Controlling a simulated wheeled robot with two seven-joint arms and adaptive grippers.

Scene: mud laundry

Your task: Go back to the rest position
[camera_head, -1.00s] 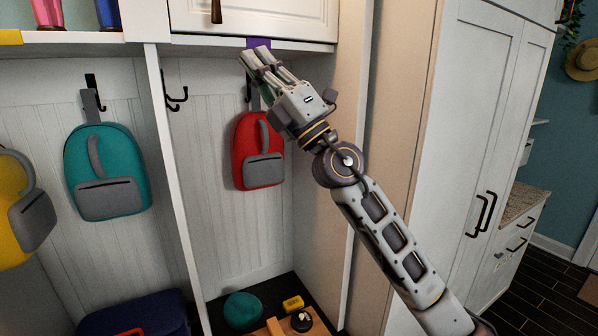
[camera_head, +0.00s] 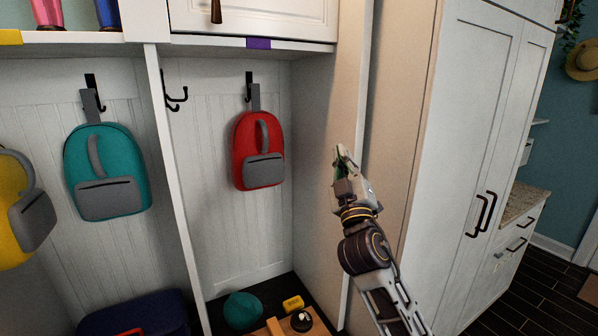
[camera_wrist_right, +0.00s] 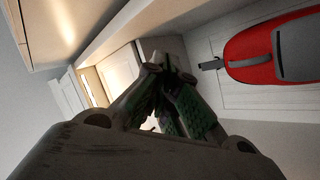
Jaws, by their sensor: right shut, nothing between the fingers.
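My right gripper (camera_head: 341,154) is shut and empty. It points up, in front of the side wall of the cubby, to the right of the red backpack and apart from it. In the right wrist view its fingers (camera_wrist_right: 158,95) meet at the tips with nothing between them. The red backpack (camera_head: 258,136) hangs by its grey strap from a black hook on the cubby's back wall. It also shows in the right wrist view (camera_wrist_right: 255,55). My left gripper is not in view.
A teal backpack (camera_head: 105,158) and a yellow backpack (camera_head: 12,215) hang at the left. A white divider (camera_head: 178,200) separates the cubbies. A teal ball-like thing (camera_head: 242,309) and a yellow block (camera_head: 293,303) lie below. A tall white cabinet (camera_head: 450,130) stands at the right.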

